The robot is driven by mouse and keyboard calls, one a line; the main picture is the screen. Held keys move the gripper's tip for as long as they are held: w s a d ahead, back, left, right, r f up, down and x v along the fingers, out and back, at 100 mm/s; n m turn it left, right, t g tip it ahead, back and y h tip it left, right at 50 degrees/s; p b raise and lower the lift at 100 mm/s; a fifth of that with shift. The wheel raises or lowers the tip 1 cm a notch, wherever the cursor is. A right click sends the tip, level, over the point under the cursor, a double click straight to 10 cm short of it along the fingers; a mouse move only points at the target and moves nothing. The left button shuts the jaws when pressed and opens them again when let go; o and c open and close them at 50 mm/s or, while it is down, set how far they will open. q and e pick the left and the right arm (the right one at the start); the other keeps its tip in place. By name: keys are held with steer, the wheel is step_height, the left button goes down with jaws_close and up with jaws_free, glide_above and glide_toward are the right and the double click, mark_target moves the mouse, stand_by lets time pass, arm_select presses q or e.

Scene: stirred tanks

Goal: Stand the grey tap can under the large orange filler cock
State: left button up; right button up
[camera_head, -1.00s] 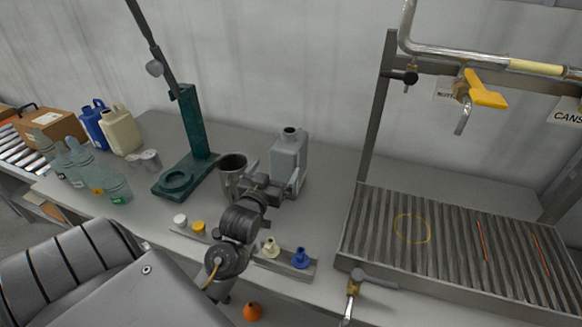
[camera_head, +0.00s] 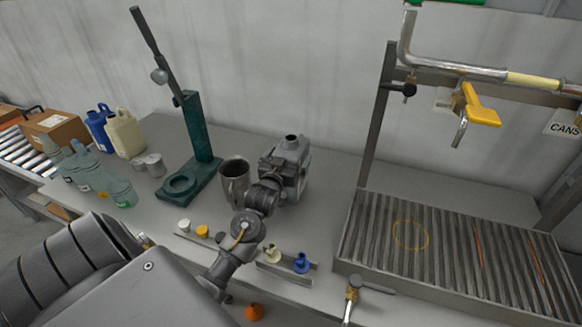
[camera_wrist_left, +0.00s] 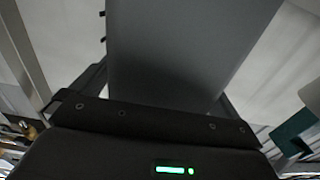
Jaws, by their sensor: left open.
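The grey can (camera_head: 304,178) stands upright on the bench, left of the slatted drain tray, partly hidden by my left gripper (camera_head: 284,160). The gripper is open at the can, with its jaws at the body's upper part. In the left wrist view the can's flat grey side (camera_wrist_left: 185,50) fills the space between the open fingers; whether they touch it cannot be told. The large orange filler cock (camera_head: 480,108) hangs from the pipe at the right, its spout pointing down above the tray. My right gripper is out of view.
The slatted tray (camera_head: 375,215) is bare, with a yellow ring (camera_head: 410,234) and orange lines. A steel mug (camera_head: 233,180) stands close left of the can. A green stand (camera_head: 200,135) is behind. Caps and a small brass tap (camera_head: 350,298) lie along the front.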

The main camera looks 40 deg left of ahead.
arm_select(q)
steer(key=shift+w+a, duration=0.1)
steer(key=shift+w, duration=0.35)
steer(key=shift+s, duration=0.1)
steer(key=c, duration=1.7)
steer(key=shift+r, duration=0.1)
